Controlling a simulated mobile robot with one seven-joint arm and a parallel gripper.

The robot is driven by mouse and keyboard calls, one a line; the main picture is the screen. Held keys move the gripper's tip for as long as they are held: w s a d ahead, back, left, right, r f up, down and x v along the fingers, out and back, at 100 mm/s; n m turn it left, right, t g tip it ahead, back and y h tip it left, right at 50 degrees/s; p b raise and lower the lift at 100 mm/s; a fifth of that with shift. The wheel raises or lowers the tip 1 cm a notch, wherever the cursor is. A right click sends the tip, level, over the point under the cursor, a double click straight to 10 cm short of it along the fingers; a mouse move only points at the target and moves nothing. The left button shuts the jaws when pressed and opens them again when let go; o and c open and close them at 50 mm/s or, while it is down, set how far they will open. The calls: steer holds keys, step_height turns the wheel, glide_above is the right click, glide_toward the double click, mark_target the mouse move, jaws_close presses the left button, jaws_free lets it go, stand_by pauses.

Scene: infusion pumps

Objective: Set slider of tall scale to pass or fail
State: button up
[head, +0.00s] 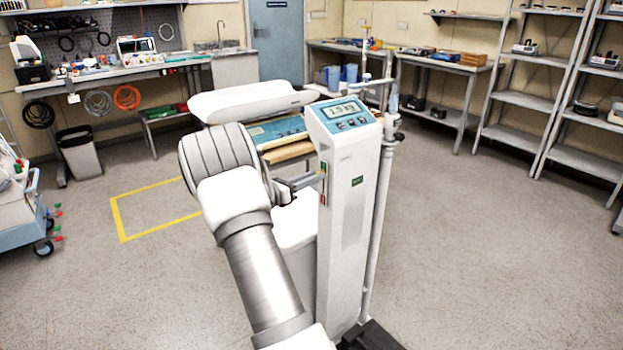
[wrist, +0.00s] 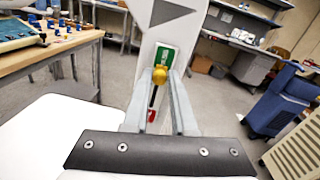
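The tall scale (head: 345,240) is a white column with a lit display (head: 344,110) on its head. Its slider panel (head: 323,184) is on the column's left side. In the wrist view the panel has a green field (wrist: 165,57) at the top, a dark slot, and a red field (wrist: 152,114) at the bottom. The yellow slider knob (wrist: 159,74) sits at the upper end, by the green field. My gripper (wrist: 161,77) has its fingertips on both sides of the knob, seemingly closed against it. In the head view my gripper (head: 308,182) reaches the panel from the left.
A workbench (wrist: 50,50) with a blue mat and small parts is at the left of the wrist view. A white baby scale tray (head: 250,100) stands behind my arm. A pole (head: 378,220) stands beside the column. Floor to the right is clear.

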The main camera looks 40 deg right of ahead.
steer(key=o, duration=0.4)
steer(key=shift+r, duration=0.1)
steer(key=a+p, duration=0.3)
steer(key=a, duration=1.4)
steer(key=shift+w+a, duration=0.2)
steer(key=shift+w, duration=0.2)
steer(key=shift+r, duration=0.1)
